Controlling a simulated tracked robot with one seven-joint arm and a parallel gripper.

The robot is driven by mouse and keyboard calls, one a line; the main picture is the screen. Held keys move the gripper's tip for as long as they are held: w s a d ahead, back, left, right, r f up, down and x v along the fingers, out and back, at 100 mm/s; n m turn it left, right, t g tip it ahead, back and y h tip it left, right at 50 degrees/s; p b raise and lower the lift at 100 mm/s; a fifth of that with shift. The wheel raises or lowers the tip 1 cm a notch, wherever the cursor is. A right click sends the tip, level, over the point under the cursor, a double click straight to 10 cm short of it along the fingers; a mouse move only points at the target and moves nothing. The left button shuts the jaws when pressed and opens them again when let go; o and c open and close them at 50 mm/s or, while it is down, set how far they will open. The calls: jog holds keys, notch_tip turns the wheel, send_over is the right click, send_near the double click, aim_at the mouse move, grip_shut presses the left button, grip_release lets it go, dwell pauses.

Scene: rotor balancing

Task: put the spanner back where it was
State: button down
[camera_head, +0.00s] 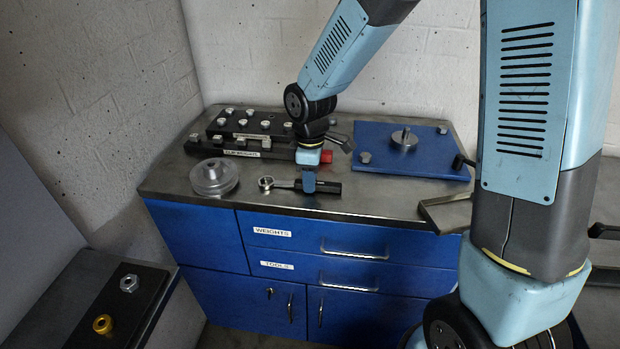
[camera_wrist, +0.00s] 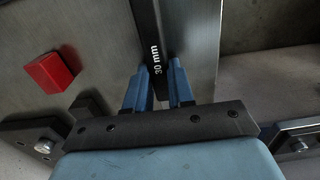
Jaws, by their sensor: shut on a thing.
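The spanner has a silver ring head (camera_head: 266,183) and a black handle (camera_head: 327,187). It lies level across the front of the metal benchtop, head to the left. My gripper (camera_head: 309,184) points down and is shut on the handle near its middle. In the wrist view the black handle (camera_wrist: 150,40), marked "30 mm", runs between the two blue fingers of my gripper (camera_wrist: 159,88). I cannot tell whether the spanner touches the benchtop or is just above it.
A clear round dish (camera_head: 214,178) stands left of the spanner. Black racks of weights (camera_head: 245,125) and a red block (camera_head: 327,156) are behind. A blue plate (camera_head: 420,165) carries a metal disc (camera_head: 404,139). Closed drawers labelled WEIGHTS (camera_head: 272,232) and TOOLS (camera_head: 277,265) are below.

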jog(key=shift+f, duration=0.1)
jog(key=c, duration=1)
grip_release()
notch_tip(320, 180, up, 12)
jog(key=shift+r, duration=0.15)
